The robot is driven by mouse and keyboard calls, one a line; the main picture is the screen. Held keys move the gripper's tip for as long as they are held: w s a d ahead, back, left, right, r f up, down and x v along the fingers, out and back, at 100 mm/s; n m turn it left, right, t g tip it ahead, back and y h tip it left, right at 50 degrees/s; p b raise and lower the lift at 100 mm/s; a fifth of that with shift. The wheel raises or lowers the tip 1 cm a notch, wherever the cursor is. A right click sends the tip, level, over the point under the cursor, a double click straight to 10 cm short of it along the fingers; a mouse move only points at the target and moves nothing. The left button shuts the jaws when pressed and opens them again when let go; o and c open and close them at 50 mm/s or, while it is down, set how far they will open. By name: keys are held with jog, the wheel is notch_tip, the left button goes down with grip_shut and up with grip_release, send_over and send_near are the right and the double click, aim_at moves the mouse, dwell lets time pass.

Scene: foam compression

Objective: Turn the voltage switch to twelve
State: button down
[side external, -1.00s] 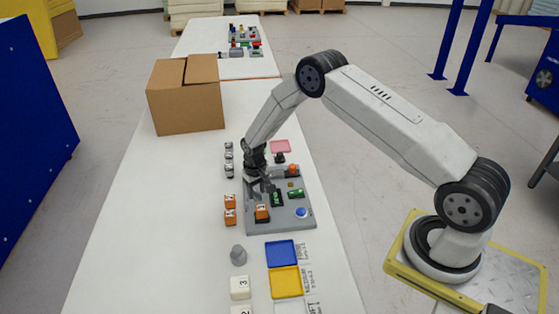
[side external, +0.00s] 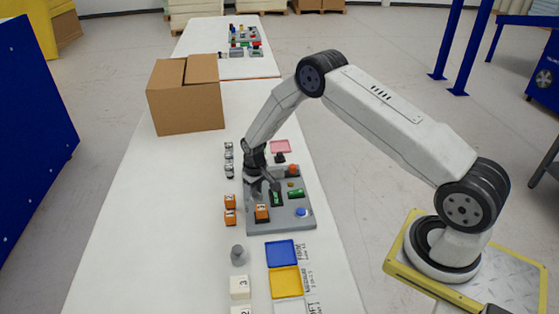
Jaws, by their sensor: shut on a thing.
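A grey control panel (side external: 266,222) lies on the white table, with several small parts on it. My gripper (side external: 265,188) is over the panel's left-middle part, pointing down. It is shut on a small part of the panel, which I take to be the voltage switch; the fingers hide it, and its setting cannot be read. A green part (side external: 276,199) sits just below the fingers, and another green part (side external: 296,193) lies to the right. An orange block (side external: 262,212) stands on the panel's lower left. A blue button (side external: 302,212) is at its lower right.
Orange blocks (side external: 230,201) and several grey pieces (side external: 229,160) stand left of the panel. Blue (side external: 281,252) and yellow (side external: 286,281) trays lie in front, beside a grey cone (side external: 238,255). A cardboard box (side external: 187,105) stands behind. The table's left side is clear.

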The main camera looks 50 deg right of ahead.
jog(key=n, duration=1)
dwell(0.5)
jog(key=c, duration=0.7)
grip_release()
jog(key=shift+r, duration=3.9)
